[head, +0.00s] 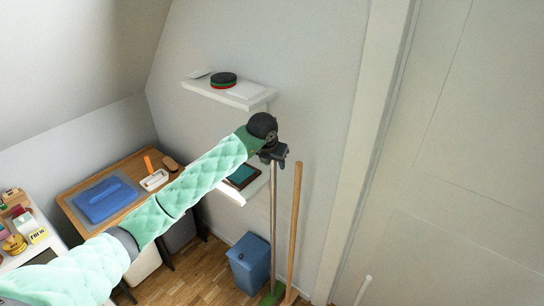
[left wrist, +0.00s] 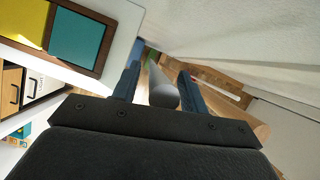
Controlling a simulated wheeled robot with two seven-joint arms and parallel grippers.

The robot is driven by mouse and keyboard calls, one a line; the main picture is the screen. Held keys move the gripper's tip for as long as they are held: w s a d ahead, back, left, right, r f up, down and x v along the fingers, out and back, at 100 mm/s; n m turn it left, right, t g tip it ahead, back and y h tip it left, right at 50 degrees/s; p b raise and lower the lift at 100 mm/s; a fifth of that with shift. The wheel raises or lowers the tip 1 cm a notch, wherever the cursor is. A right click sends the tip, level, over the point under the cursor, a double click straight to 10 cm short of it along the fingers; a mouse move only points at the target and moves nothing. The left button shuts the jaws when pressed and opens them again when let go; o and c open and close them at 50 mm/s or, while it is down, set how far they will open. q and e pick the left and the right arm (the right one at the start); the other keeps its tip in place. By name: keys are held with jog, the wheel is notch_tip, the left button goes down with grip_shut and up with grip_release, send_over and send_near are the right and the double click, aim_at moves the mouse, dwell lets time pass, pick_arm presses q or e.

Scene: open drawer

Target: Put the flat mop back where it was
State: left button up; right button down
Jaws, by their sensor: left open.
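The flat mop's grey pole (head: 273,215) stands nearly upright near the wall, with a green piece at its foot on the floor. My left gripper (head: 274,156) is at the top of this pole. In the left wrist view the rounded grey pole end (left wrist: 164,96) sits between the two open fingers of my left gripper (left wrist: 158,84), with a visible gap on each side. The fingers are around the pole but not closed on it. My right gripper is not in view.
A wooden pole (head: 294,225) stands just right of the mop, also in the left wrist view (left wrist: 240,112). A blue bin (head: 249,264) is left of it. Wall shelves (head: 228,93) are close by; the lower one holds a framed item (head: 242,176). A wooden desk (head: 133,165) stands left.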

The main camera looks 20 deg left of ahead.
pick_arm(q)
jog(key=shift+r, duration=0.1)
jog(key=b+v, duration=0.4)
jog(key=v, duration=0.8)
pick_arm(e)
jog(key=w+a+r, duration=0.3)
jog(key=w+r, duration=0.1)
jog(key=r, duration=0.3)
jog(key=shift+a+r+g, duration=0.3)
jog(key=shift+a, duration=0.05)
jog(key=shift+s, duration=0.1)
